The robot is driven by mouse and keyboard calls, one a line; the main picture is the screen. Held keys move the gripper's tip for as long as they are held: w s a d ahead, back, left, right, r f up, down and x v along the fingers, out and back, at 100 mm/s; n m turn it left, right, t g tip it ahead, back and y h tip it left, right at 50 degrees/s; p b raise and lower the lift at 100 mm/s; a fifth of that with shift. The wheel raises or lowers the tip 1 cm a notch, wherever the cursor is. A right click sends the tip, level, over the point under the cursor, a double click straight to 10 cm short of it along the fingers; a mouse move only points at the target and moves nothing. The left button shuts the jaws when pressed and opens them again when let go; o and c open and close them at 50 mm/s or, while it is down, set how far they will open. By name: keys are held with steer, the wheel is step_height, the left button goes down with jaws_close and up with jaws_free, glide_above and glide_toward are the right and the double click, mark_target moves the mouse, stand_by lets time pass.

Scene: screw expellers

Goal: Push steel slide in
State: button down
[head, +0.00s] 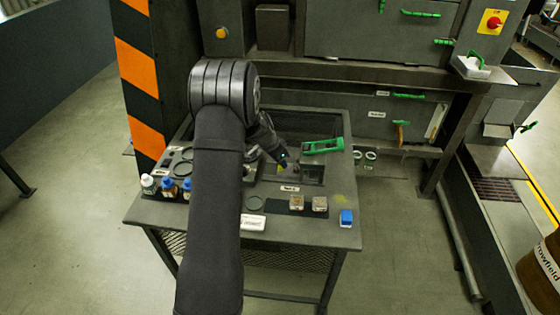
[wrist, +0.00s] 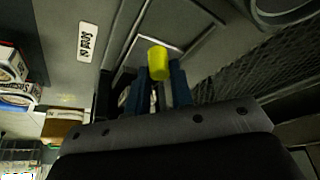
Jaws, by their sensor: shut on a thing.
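In the wrist view, a yellow knob (wrist: 157,60) sits between the two blue fingers of my gripper (wrist: 163,84), which is shut on it. Behind the knob is a rectangular grey recess with a bright metal edge (wrist: 168,43); this looks like the steel slide's place, but the slide's plate is hard to tell apart there. In the head view, my gripper (head: 284,162) points down at the rectangular recess (head: 312,174) in the bench top. The arm and gripper hide much of that spot, and how far the slide stands out cannot be told.
Several bottles (head: 169,186) stand left. A white label (wrist: 88,41) is beside the recess.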

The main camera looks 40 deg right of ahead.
mark_target(292, 169)
steer(key=shift+s+d, duration=1.6)
steer(key=c, duration=1.3)
jaws_free()
steer(key=shift+o, duration=0.2)
steer(key=w+a, duration=0.3)
steer(key=shift+w+a+r, duration=0.15)
steer(key=shift+a+r, duration=0.15)
steer(key=shift+r, duration=0.3)
steer(key=v, duration=1.6)
steer(key=shift+a, duration=0.15)
